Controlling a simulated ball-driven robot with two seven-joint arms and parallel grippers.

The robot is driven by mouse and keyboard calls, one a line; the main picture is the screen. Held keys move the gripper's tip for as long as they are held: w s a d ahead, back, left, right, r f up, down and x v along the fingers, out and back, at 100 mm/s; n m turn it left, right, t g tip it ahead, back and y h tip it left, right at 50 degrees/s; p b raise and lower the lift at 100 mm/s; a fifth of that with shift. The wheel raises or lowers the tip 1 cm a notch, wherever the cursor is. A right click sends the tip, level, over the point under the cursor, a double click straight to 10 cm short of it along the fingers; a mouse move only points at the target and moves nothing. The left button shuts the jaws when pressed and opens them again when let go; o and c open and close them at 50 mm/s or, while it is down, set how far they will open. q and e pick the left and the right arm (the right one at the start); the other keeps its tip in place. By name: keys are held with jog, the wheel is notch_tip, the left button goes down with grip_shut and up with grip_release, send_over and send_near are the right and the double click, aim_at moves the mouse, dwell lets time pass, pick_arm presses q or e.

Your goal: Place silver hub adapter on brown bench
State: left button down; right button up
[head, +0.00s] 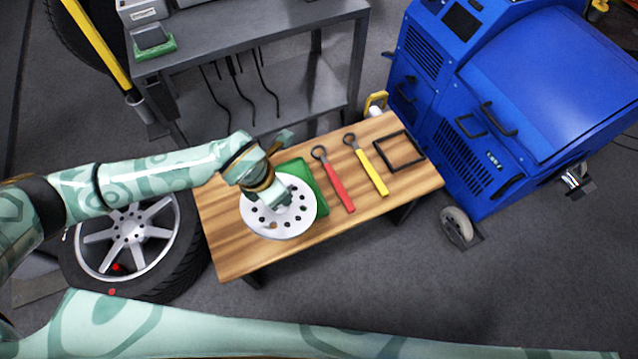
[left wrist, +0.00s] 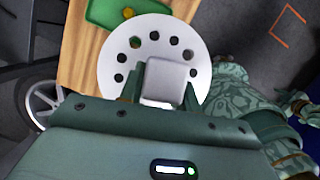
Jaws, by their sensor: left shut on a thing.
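The silver hub adapter (head: 295,215) is a round, pale disc with a ring of dark holes and a raised centre block. It is over the left half of the brown bench (head: 227,251), partly covering the green tray (head: 312,178). My left gripper (head: 275,202) is shut on its centre block. In the left wrist view the adapter (left wrist: 117,57) fills the middle, with the fingers (left wrist: 165,88) on both sides of the block. I cannot tell whether the disc touches the bench or hangs just above it.
Red-handled (head: 338,187) and yellow-handled (head: 370,172) tools and a black square frame (head: 400,151) lie on the bench's right half. The bench's front-right strip is bare.

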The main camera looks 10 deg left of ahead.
aim_at(238, 216)
pick_arm(q)
jog(key=a+f+m+h, duration=0.1)
jog(key=f+m, duration=0.1)
jog(key=f+m+h+b, duration=0.1)
jog(key=f+m, duration=0.1)
jog(key=a+f+m+g+h, duration=0.1)
jog(key=f+m, duration=0.1)
jog(key=f, duration=0.1)
jog(key=shift+s+a+f, duration=0.1)
jog(key=shift+s+a, duration=0.15)
jog(key=shift+a, duration=0.1)
jog(key=shift+s+a+f+m, duration=0.15)
jog(key=shift+f+m, duration=0.15)
jog(key=shift+m, duration=0.2)
pick_arm(e)
jog(key=shift+s+d+f, duration=0.25)
jog(key=shift+s+f, duration=0.1)
jog(key=shift+f, duration=0.35)
